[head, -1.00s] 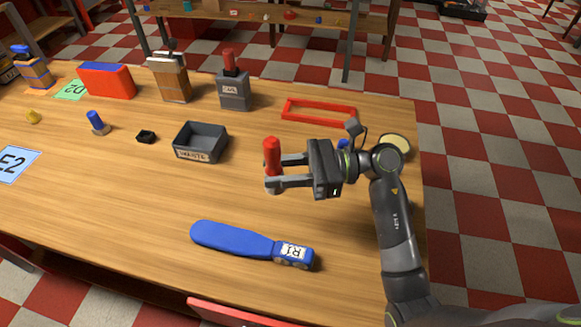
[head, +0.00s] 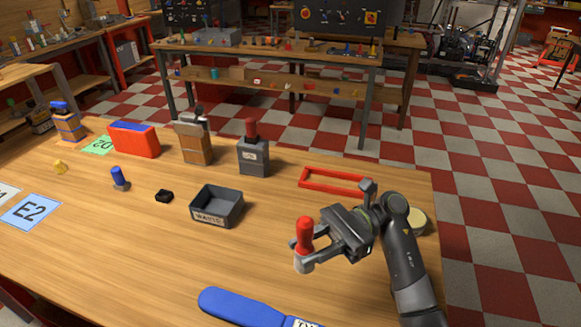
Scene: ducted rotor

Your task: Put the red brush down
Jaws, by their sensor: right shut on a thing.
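The red brush (head: 304,236) has a red handle and a short pale grey lower end. It is upright in the jaws of my right gripper (head: 312,250), which is shut on it at the right part of the wooden table (head: 150,250). Whether its lower end touches the table top I cannot tell. My left gripper is not in view.
A grey tray labelled WASTE (head: 217,207) stands left of the brush. A red frame (head: 335,182) lies behind my gripper, and a round pale thing (head: 416,221) is partly hidden by my arm. A blue paddle (head: 240,306) lies in front. Bare wood surrounds the brush.

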